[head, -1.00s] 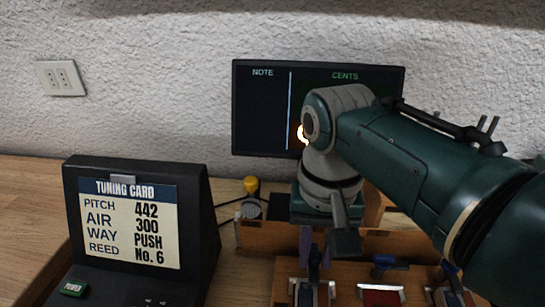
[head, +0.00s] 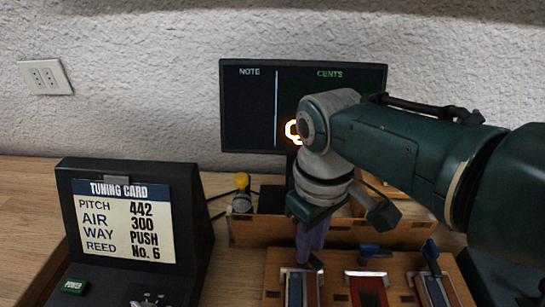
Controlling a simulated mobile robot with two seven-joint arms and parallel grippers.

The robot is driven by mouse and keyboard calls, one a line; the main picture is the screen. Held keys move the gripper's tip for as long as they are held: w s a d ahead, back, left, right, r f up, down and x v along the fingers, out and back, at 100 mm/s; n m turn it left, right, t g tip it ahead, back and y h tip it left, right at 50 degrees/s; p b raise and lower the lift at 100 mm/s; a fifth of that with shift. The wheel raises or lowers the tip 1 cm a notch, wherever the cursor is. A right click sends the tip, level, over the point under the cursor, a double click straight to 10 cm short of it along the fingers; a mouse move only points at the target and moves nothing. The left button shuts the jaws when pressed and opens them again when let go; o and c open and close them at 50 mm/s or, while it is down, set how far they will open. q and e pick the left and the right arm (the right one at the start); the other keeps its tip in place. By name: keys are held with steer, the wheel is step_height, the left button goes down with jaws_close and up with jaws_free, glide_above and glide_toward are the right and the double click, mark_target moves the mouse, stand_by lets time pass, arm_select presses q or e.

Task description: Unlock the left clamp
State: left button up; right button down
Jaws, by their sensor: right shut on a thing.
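The left clamp (head: 298,288) is a silvery metal frame on the wooden board at the bottom, with a blue strip inside. Its dark lever end (head: 316,262) shows at the purple fingers of my right gripper (head: 312,250). The right gripper points down at the clamp and is shut on the lever, though the fingers hide most of the grip. Whether the clamp is locked cannot be seen clearly. My left gripper is not in view.
A middle clamp (head: 368,290) with a red strip and a right clamp (head: 433,288) stand alongside, both with blue levers. A wooden rail (head: 265,233) runs behind. A dark screen (head: 247,110) stands at the back. A tuning card stand (head: 190,190) is at left.

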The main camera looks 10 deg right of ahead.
steer(key=n, duration=0.5)
steer(key=shift+w+d+f, duration=0.1)
steer(key=shift+w+d, duration=0.15)
steer(key=shift+d, duration=0.05)
steer(key=n, duration=0.3)
steer(key=shift+w+d+n, duration=0.1)
steer(key=shift+w+n, duration=0.05)
steer(key=shift+n, duration=0.45)
steer(key=shift+w, duration=0.1)
steer(key=c, duration=1.2)
jaws_free()
steer(key=shift+c, duration=0.2)
steer(key=o, duration=0.3)
steer(key=shift+a, duration=0.3)
steer(key=shift+o, duration=0.9)
steer(key=shift+d, duration=0.15)
